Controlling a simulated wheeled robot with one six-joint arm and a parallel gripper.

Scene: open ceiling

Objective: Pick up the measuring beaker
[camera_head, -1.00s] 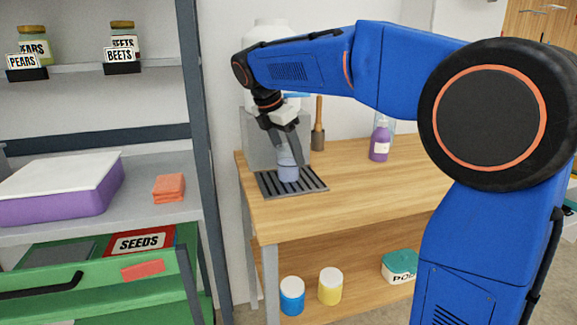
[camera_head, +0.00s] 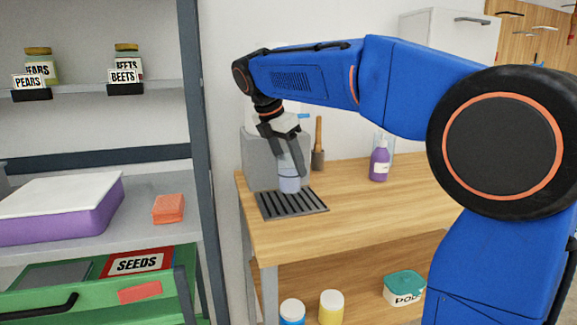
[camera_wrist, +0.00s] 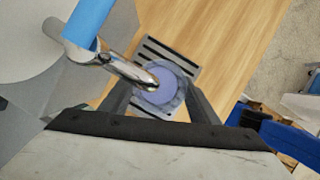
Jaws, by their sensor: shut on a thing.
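The measuring beaker (camera_head: 290,182) is clear, with violet-blue liquid in its lower part. It is upright and seems just above the dark slotted drip grate (camera_head: 305,209) on the wooden table. My gripper (camera_head: 292,171) comes down from above and is shut on the beaker, one finger on each side. In the wrist view the beaker (camera_wrist: 165,92) shows from above between the two fingers. A metal spout (camera_wrist: 115,65) with a blue handle (camera_wrist: 88,18) crosses over its rim and hides part of it.
A grey dispenser body (camera_head: 260,160) stands close behind and left of the beaker. A wooden-handled tool (camera_head: 318,145) and a purple bottle (camera_head: 379,162) stand to the right. A shelf post (camera_head: 195,150) rises at left. The wooden table's right front (camera_head: 380,205) is clear.

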